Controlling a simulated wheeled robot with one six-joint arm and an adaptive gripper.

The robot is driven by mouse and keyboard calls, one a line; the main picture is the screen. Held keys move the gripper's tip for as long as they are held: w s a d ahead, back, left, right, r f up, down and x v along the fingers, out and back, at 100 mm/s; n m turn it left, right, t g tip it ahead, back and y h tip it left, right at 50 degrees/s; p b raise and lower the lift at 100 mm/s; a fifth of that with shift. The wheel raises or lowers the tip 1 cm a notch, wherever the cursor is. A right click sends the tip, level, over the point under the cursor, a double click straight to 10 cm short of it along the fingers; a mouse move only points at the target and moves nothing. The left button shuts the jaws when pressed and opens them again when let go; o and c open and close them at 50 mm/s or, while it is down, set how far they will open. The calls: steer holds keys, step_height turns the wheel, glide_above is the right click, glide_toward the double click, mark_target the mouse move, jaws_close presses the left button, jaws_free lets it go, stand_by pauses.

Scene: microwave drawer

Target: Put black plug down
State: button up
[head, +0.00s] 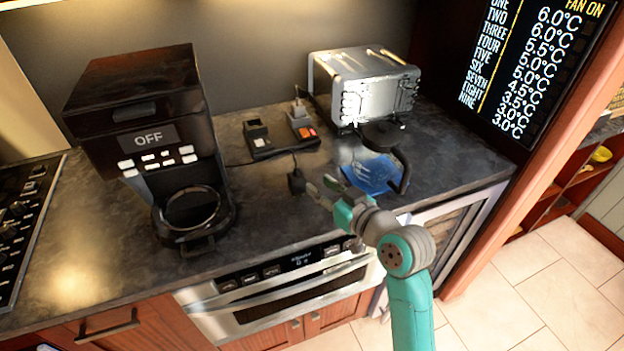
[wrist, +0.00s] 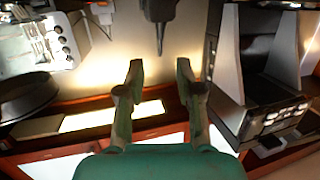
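The black plug (head: 296,183) is at the counter, a little left of my fingertips in the head view, with its thin black cord coming from its top. In the wrist view, a dark plug-shaped body (wrist: 159,12) with a tapered end shows beyond and between my fingertips. My gripper (head: 322,187) is open; the wrist view shows a clear gap between its two fingers (wrist: 159,68) with nothing clamped. The plug appears apart from both fingers. I cannot tell whether it rests on the counter or is slightly above it.
A coffee machine (head: 140,105) reading OFF stands left. A socket block (head: 268,147) with red switches (head: 306,131) lies behind the plug. Counter (head: 262,205) in front is clear.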

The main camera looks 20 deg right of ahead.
steer(key=shift+s+d+r, duration=0.1)
steer(key=shift+s+r, duration=0.05)
steer(key=shift+s, duration=0.3)
steer(key=s+a+f+m+h, duration=0.1)
steer(key=s+f+m+h, duration=0.3)
steer(key=s+f, duration=1.3)
steer(key=s+a+r, duration=0.1)
steer(key=s, duration=1.1)
steer(key=s+a+r+n, duration=0.1)
steer(key=s, duration=1.2)
steer(key=shift+s+r+g, duration=0.15)
steer(key=shift+r+g, duration=0.1)
steer(key=shift+g, duration=0.15)
